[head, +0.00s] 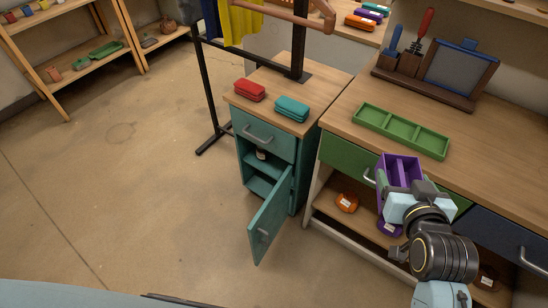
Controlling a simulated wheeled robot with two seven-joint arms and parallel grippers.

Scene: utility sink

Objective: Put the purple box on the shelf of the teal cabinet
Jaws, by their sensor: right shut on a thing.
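The purple box (400,169) is an open container with inner dividers, in front of the workbench's green drawer. My right gripper (407,194) is shut on it, and hides part of its near side. The teal cabinet (265,140) stands left of the workbench. Its lower door (270,218) is swung open toward me. The cabinet's shelf (268,166) shows inside, with a small dark item with a pale label (261,154) on it. My left gripper is out of view.
A red case (250,90) and a teal case (292,109) lie on the cabinet top. A green tray (401,131) lies on the workbench. An orange item (347,202) sits on the bench's lower shelf. The floor left of the cabinet is clear.

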